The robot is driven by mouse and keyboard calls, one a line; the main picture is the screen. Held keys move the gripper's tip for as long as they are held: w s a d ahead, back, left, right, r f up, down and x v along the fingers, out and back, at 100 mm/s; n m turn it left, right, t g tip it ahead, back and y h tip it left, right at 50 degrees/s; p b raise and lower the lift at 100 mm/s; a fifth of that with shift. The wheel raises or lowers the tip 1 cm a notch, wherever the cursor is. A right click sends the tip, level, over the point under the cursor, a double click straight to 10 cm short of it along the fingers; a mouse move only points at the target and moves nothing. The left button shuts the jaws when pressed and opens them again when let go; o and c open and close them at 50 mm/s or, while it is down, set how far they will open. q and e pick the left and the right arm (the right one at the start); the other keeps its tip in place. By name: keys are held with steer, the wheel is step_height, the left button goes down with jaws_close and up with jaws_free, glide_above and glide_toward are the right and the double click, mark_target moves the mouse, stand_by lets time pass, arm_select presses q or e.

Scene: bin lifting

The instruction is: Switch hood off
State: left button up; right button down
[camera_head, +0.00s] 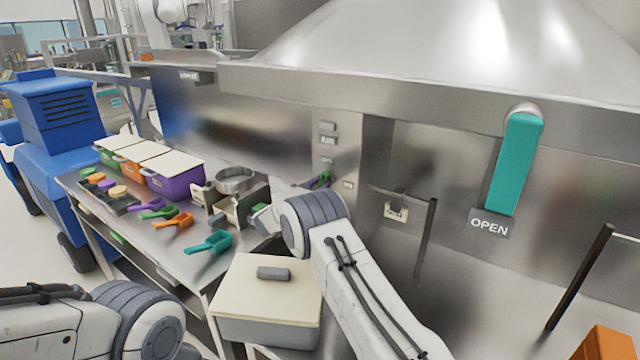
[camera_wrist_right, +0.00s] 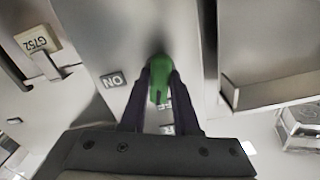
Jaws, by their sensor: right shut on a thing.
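In the right wrist view my right gripper (camera_wrist_right: 160,90) is shut on a green switch knob (camera_wrist_right: 159,68) on a grey metal panel (camera_wrist_right: 105,35). An ON label (camera_wrist_right: 113,80) is left of the knob. Another label (camera_wrist_right: 165,101), partly hidden between the fingers, seems to end in "FF". In the head view my right arm reaches to the panel, with the gripper (camera_head: 318,183) partly behind my wrist; a bit of green shows at its tips. The large steel hood (camera_head: 420,45) hangs above. My left arm shows at bottom left; its gripper is out of frame.
A steel table (camera_head: 190,262) at left carries lidded bins, coloured scoops and a round metal pan (camera_head: 235,180). A lidded grey box (camera_head: 265,325) stands below my right arm. A teal handle (camera_head: 515,165) with an OPEN sign (camera_head: 489,223) is at right. A dark upright bar (camera_head: 427,240) stands right of my arm.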

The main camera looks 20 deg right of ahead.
steer(key=shift+f+n+p, duration=0.1)
steer(key=shift+n+p, duration=0.3)
steer(key=shift+n, duration=1.5)
steer(key=shift+a, duration=0.1)
steer(key=c, duration=0.6)
jaws_free()
steer(key=shift+c, duration=0.2)
steer(key=shift+a, duration=0.1)
steer(key=b+v, duration=0.3)
steer(key=v, duration=0.7)
steer(key=shift+s, duration=0.2)
steer(key=shift+a, duration=0.1)
